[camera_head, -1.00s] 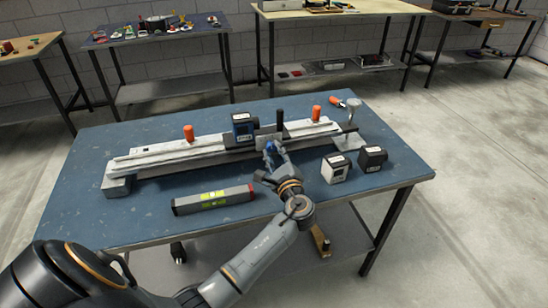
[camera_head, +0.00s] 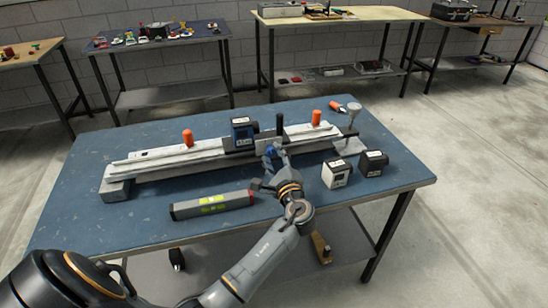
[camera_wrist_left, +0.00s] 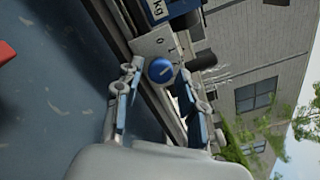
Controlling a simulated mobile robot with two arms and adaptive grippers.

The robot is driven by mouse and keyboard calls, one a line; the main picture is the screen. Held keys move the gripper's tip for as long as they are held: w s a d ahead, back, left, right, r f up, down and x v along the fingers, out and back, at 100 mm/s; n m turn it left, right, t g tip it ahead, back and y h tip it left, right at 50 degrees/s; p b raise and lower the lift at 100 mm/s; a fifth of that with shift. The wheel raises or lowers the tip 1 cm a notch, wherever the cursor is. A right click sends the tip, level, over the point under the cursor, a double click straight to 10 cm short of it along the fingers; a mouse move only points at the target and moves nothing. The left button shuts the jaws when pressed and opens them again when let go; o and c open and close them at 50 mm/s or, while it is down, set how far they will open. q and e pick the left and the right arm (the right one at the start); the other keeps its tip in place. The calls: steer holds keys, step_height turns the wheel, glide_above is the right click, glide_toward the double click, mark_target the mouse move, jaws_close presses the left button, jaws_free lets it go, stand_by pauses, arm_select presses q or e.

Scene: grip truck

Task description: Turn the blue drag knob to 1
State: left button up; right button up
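The blue knob (camera_wrist_left: 160,70) sits on a silver plate of the rail device, with a pale line across its face. In the left wrist view it lies between the fingertips of my left gripper (camera_wrist_left: 159,76), whose two blue-padded fingers are spread apart. Gaps show on both sides of the knob, and I see no contact. In the head view my left gripper (camera_head: 271,160) reaches the front of the device (camera_head: 190,158) right of its middle. The knob cannot be told from the blue fingers there. My right gripper is not in view.
A blue-fronted display box (camera_head: 242,133) stands on the device. Two small boxes (camera_head: 336,173) (camera_head: 373,162) are to the right. A grey bar (camera_head: 212,204) with yellow-green labels lies in front. The blue table (camera_head: 90,225) is clear at front left.

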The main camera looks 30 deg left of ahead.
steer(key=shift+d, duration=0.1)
arm_select(q)
steer(key=v, duration=1.2)
steer(key=shift+d, duration=0.1)
stand_by(0.3)
